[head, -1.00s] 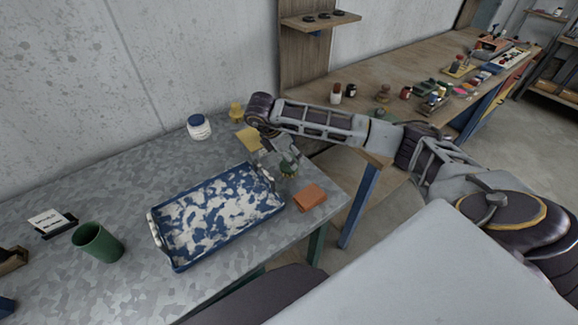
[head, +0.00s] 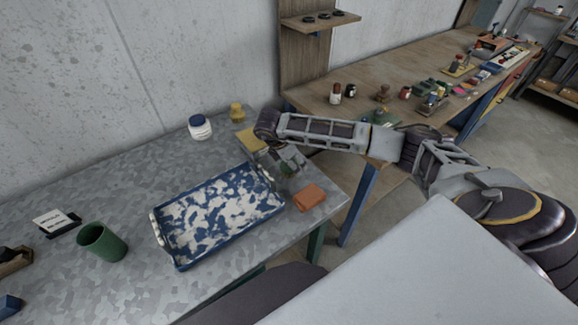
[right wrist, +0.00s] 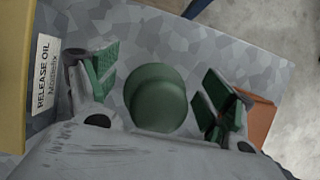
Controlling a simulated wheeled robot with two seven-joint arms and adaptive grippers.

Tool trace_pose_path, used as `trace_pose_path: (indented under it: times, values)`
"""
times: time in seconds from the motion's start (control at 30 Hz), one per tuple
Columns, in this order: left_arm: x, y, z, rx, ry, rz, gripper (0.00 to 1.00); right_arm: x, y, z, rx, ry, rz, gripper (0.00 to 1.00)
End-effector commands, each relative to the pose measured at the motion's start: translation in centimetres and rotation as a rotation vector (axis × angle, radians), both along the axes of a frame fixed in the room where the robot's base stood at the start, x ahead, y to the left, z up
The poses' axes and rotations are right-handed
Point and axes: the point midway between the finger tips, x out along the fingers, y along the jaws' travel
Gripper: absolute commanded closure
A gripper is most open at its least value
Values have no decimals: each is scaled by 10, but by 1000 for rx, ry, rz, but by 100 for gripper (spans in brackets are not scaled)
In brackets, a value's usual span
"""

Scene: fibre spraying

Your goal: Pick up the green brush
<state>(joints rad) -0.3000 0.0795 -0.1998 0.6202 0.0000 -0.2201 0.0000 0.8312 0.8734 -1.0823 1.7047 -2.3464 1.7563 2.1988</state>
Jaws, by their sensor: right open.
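In the right wrist view a round dark green object (right wrist: 157,97), which looks like the green brush seen from above, stands on the grey table. The open fingers of my right gripper (right wrist: 158,98) lie on either side of it, with a gap at each side. In the head view my right gripper (head: 287,161) is low over the table's right end, just beyond the tray's right corner. It mostly hides the brush there. My left gripper is not in view.
A blue tray with white patches (head: 163,242) lies left of the gripper. An orange block (head: 309,196) sits close to its right. A yellow item (head: 249,138), a blue-lidded white jar (head: 199,127) and a green cup (head: 103,243) also stand on the table.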

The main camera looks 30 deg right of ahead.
Motion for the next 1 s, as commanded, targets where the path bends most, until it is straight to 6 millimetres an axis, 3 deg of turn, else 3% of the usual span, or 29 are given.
trace_pose_path:
  times: [0.17,0.57,1.0]
  values:
    - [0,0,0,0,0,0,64,0,0,0,0,0,0,18]
    - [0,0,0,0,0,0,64,0,0,0,0,0,0,68]
    - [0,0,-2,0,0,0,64,1,0,9,0,-2,0,68]
